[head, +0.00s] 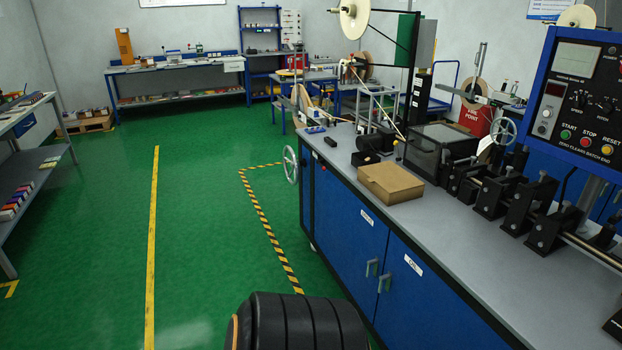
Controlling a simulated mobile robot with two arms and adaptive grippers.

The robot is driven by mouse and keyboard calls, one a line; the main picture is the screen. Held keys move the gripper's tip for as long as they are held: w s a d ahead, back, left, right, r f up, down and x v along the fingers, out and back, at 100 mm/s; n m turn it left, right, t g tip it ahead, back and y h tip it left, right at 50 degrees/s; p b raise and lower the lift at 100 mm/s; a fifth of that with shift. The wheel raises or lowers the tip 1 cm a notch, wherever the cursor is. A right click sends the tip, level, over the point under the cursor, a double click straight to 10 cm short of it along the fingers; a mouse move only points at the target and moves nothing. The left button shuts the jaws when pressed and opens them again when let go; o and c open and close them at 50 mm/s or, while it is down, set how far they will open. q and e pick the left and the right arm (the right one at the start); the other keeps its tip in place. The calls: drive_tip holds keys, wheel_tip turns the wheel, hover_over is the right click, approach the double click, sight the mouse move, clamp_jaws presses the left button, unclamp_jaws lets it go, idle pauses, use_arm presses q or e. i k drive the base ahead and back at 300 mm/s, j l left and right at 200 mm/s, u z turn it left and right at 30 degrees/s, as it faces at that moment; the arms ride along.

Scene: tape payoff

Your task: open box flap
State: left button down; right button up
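A small brown cardboard box (390,183) sits on the grey top of the blue workbench (455,230), close to its front left edge. Its top looks flat and closed from here. I cannot make out a separate raised flap. Neither of my grippers is in view, and nothing is touching the box.
A black machine with rollers (500,190) runs along the bench right of the box. A dark clear-lidded case (437,150) stands behind it. A control panel (580,100) is at the right. A handwheel (291,164) juts from the bench's left end. Green floor (200,230) is clear at left.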

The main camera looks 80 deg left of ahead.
sight(391, 178)
drive_tip(key=u, duration=2.1)
drive_tip(key=j+u, duration=0.15)
drive_tip(key=i+l, duration=0.05)
